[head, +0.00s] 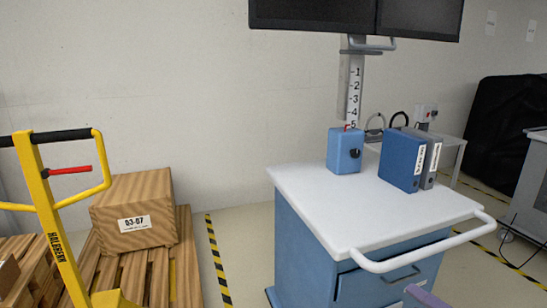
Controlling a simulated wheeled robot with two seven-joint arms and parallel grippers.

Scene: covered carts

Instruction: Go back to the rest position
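Neither of my grippers can be made out in the head view. A blue cart (310,255) with a white top (360,207) and a white push handle (420,250) stands right of centre.
A yellow pallet jack (50,215) stands at left, by a wooden pallet (185,270) bearing a brown box (133,211). Dark monitors (312,14) rise on a post above the cart. A black-covered object (500,120) is at right. Floor between pallet and cart is clear.

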